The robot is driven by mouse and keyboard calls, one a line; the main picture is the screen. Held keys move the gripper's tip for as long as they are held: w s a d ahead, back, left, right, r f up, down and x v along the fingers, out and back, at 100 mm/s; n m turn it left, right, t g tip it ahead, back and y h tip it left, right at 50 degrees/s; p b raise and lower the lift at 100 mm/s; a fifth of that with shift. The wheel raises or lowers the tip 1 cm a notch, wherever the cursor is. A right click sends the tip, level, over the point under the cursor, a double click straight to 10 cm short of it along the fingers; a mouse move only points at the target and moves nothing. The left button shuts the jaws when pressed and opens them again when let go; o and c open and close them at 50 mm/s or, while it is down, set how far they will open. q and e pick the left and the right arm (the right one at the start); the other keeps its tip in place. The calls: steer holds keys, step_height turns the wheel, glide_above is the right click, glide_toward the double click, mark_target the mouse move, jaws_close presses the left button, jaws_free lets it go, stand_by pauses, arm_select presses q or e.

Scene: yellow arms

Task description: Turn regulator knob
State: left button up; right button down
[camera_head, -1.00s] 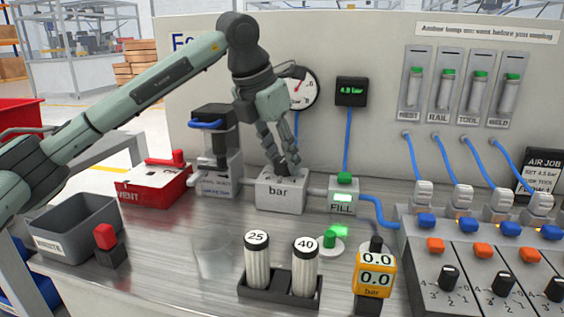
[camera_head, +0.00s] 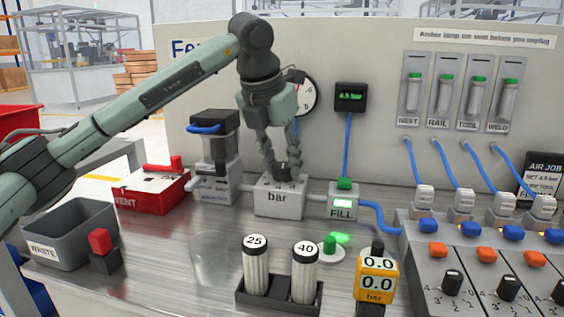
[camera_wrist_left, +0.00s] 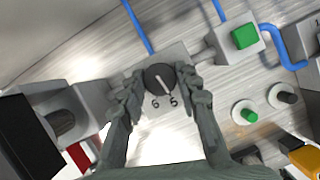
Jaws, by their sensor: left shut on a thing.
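The regulator is a pale grey block (camera_head: 279,201) marked "bar", standing on the metal bench. Its dark round knob (camera_wrist_left: 160,78) has a white pointer line and sits on top; the numbers 6 and 5 show beside it in the left wrist view. My left gripper (camera_head: 280,172) reaches down from above with its fingers on both sides of the knob, shut on it. In the wrist view the fingertips (camera_wrist_left: 160,84) flank the knob. The dial gauge (camera_head: 302,93) behind is partly hidden by my gripper. The digital display (camera_head: 350,97) shows green digits, seemingly 4.5 bar. My right gripper is not in view.
Left of the regulator stand a filter unit (camera_head: 214,160) and the red VENT box (camera_head: 152,190). The FILL block (camera_head: 343,205) is close on its right. A holder with two cylinders (camera_head: 278,292), a yellow meter (camera_head: 376,278) and the outlet panel (camera_head: 480,265) stand in front.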

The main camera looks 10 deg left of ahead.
arm_select(q)
steer(key=o, duration=1.2)
steer(key=shift+c, duration=0.2)
steer(key=v, duration=1.2)
